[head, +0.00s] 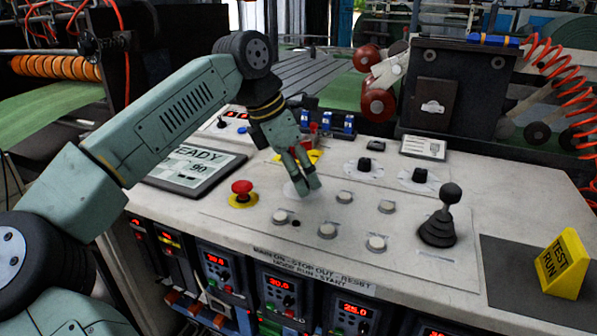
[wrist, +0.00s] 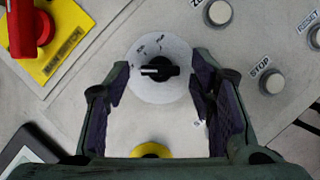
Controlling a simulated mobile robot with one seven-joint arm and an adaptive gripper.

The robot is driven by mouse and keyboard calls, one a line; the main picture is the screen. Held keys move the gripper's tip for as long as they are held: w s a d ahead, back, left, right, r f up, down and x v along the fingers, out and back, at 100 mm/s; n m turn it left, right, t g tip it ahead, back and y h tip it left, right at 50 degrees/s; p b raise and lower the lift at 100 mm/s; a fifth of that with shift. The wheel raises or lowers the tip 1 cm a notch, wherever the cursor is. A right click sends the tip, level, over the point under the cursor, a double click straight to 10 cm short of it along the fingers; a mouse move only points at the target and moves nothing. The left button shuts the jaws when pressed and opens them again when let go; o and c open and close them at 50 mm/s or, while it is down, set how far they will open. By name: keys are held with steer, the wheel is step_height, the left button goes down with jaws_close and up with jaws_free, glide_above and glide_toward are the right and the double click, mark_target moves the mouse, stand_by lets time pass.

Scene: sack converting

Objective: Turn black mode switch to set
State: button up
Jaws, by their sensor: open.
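The black mode switch (wrist: 160,69) sits on a round pale plate (wrist: 162,93) in the wrist view. A white mark on its handle points left in that view. Small labels on the plate above the switch are too blurred to read surely. My gripper (wrist: 162,88) is open, with one finger on each side of the switch and a gap on both sides. In the head view, my gripper (head: 312,187) points down over the panel and hides the switch. Only part of the pale plate (head: 291,189) shows beside the fingers.
A red emergency button (head: 242,187) stands left of my gripper. A red handle (wrist: 30,28) on a yellow plate lies beyond it. Several pale buttons (head: 327,230), two black knobs (head: 364,164) and a black lever (head: 440,215) stand to the right. A screen (head: 195,165) lies left.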

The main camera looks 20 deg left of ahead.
steer(key=shift+r, duration=0.1)
steer(key=v, duration=1.1)
steer(key=shift+s+a+r, duration=0.15)
steer(key=shift+s+r, duration=0.05)
steer(key=shift+r, duration=0.15)
